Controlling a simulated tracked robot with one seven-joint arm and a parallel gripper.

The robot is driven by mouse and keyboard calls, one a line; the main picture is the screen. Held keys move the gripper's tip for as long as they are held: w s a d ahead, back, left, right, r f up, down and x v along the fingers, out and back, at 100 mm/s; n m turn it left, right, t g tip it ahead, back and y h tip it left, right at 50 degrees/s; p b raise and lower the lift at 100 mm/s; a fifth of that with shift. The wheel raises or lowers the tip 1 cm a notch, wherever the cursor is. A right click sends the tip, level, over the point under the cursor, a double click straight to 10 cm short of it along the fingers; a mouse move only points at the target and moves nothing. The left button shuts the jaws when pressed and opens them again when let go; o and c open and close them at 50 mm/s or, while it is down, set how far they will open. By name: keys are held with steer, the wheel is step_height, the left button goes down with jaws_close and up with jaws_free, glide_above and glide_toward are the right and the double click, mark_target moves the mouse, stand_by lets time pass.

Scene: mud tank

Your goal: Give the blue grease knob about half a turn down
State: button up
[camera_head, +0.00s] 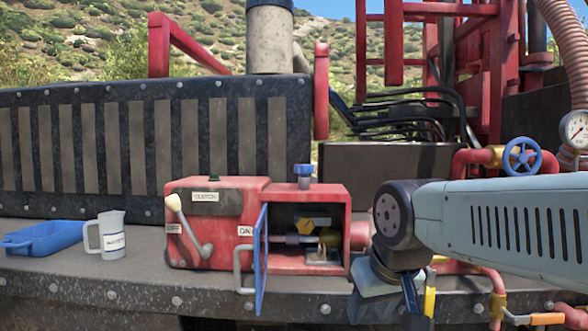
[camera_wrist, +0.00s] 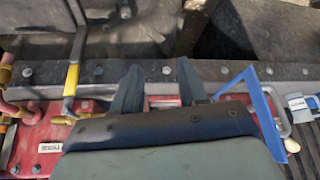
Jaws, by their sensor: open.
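The blue grease knob (camera_head: 303,172) stands upright on top of the red pump box (camera_head: 230,205), at its right part, in the head view. I cannot make it out in the wrist view. My gripper (camera_head: 392,302) is to the right of the box and lower than the knob, in front of the deck, apart from the knob. Its two fingers (camera_wrist: 160,82) are spread with nothing held between them in the wrist view. My arm hides part of the fingers in the head view.
The box's blue-framed door (camera_head: 262,260) stands open toward me, showing a shaft and brass parts inside. A white jug (camera_head: 111,238) and blue tray (camera_head: 48,238) sit at left. A yellow-handled lever (camera_head: 430,292), red pipes and a blue valve wheel (camera_head: 522,157) are at right.

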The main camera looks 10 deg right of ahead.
mark_target(300, 168)
steer(key=shift+a, duration=0.25)
